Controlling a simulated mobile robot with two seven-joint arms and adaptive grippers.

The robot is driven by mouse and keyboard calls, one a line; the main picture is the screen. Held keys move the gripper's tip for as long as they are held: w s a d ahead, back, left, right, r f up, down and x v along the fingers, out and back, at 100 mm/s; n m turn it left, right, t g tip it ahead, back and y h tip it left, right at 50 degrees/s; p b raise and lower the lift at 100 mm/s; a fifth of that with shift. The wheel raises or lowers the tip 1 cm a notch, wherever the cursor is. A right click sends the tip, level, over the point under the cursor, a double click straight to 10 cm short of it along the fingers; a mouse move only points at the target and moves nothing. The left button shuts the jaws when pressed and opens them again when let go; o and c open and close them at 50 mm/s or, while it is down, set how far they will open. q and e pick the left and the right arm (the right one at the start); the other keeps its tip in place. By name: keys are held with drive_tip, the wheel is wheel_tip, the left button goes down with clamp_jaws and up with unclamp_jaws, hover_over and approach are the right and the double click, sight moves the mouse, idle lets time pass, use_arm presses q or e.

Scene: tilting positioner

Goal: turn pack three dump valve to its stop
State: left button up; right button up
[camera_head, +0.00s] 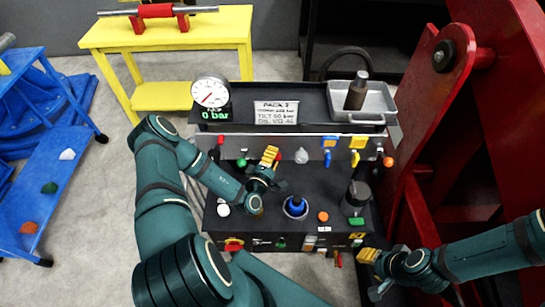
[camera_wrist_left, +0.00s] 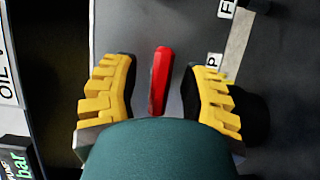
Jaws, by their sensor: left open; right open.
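The pack three unit (camera_head: 262,88) stands in the middle of the head view, with a sign (camera_head: 276,112) reading PACK 3. A red lever (camera_head: 278,158) is on its panel; it appears to be the dump valve, though no label I can read confirms this. In the left wrist view the red lever (camera_wrist_left: 159,80) lies between my two yellow finger pads, with a gap on both sides. My left gripper (camera_head: 270,157) is open around it, apparently not touching. My right gripper (camera_head: 370,270) is open and empty at the lower right, apart from the unit.
A gauge (camera_head: 209,95) above a green 0 bar readout stands on the unit's left. Blue (camera_head: 327,157) and orange (camera_head: 388,161) controls share the panel. A metal tray (camera_head: 376,98) holds a dark bottle (camera_head: 357,91). Red machinery (camera_head: 425,150) closes off the right.

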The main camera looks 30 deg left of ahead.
use_arm(q)
clamp_jaws()
